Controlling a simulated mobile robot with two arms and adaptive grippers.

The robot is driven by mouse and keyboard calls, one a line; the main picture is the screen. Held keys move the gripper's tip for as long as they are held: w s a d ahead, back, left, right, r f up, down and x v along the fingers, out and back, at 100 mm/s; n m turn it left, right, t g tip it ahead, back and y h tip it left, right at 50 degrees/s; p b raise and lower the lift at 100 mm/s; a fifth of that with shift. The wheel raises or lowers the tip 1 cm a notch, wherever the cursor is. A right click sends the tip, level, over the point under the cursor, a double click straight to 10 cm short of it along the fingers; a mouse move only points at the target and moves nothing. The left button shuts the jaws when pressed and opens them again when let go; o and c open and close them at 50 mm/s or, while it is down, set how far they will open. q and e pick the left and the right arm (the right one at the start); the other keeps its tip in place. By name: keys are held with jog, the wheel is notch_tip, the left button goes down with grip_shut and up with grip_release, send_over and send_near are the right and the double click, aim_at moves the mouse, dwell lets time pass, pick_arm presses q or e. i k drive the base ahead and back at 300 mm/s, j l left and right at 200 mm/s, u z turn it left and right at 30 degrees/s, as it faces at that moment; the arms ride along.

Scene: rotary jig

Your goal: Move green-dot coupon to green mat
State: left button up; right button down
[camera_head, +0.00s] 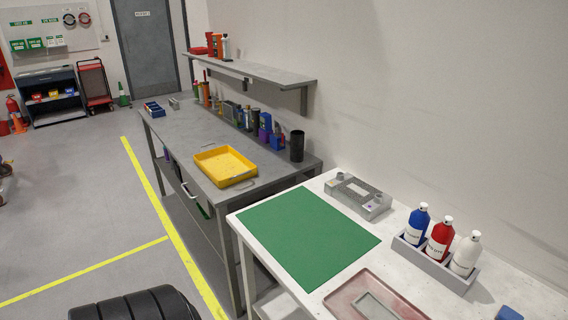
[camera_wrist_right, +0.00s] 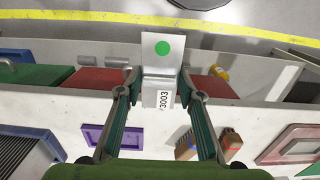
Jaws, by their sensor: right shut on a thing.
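The green-dot coupon (camera_wrist_right: 162,47) is a pale plate with a green disc, in the right wrist view. My right gripper (camera_wrist_right: 158,84) is shut on it, with one finger on each side. A pale part with a label reading 3003 (camera_wrist_right: 162,99) shows between the fingers just below the dot plate; I cannot tell whether it is one piece with the coupon. The green mat (camera_head: 308,236) lies flat and empty on the white table in the head view. A green corner at the lower right of the wrist view may be the mat. The head view shows neither gripper.
On the white table are a pink-rimmed tray (camera_head: 344,297) in front of the mat, a grey jig block (camera_head: 359,198) behind it, and a bottle rack (camera_head: 433,266) to its right. A grey bench (camera_head: 187,133) with a yellow tray (camera_head: 225,166) stands beyond.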

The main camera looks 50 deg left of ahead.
aim_at(304, 235)
jog(key=j+u, duration=0.15)
jog(key=j, duration=0.85)
jog(key=i+j+u, duration=0.15)
jog(key=j, duration=0.8)
jog(key=k, duration=0.05)
